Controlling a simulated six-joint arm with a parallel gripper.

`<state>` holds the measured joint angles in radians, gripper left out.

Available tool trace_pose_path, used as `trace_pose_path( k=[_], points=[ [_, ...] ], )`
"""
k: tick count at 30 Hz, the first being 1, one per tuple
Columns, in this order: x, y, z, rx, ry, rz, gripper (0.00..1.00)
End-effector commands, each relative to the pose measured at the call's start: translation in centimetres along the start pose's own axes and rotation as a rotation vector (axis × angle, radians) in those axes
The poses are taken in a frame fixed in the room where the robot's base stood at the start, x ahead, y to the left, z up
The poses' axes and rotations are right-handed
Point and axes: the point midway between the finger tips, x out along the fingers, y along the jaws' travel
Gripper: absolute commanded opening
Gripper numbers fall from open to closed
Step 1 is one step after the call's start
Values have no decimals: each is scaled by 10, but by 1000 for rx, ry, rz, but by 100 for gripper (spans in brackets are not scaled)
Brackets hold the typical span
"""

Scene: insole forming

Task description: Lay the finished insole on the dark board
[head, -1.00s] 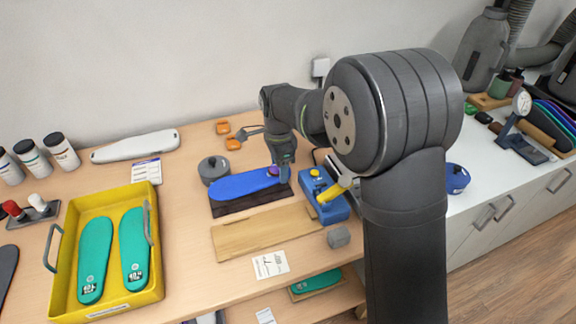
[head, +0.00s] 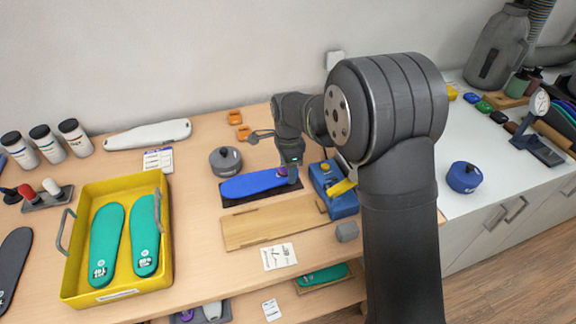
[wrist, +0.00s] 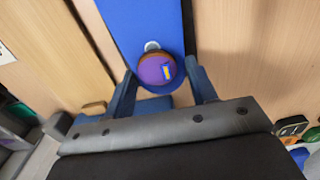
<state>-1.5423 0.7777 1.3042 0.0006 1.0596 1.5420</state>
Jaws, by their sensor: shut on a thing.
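The blue insole (head: 252,183) lies flat along the dark board (head: 234,201), its heel to the right; I cannot tell whether it touches the board. The board's near edge shows below it. My gripper (head: 291,173) is at the heel end. In the wrist view my gripper (wrist: 162,84) has one finger on each side of the heel, shut on the insole (wrist: 145,18). A round purple and brown patch (wrist: 157,70) with a small label is on the heel. Much of the board is hidden under the insole.
A wooden plank (head: 262,224) lies in front of the board. A grey round pot (head: 225,160) stands behind its left end, and a blue box with a yellow lever (head: 334,190) stands close on the right. A yellow tray (head: 165,260) with two green insoles is at left.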

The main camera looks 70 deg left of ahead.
Motion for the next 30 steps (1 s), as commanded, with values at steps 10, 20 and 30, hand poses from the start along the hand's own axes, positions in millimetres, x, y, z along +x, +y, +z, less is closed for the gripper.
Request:
trace_pose_path(
  k=[10,20,30],
  points=[
    [1,0,0,0,0,0,29],
    [5,0,0,0,0,1,29],
    [8,0,0,0,0,0,75]
  ],
)
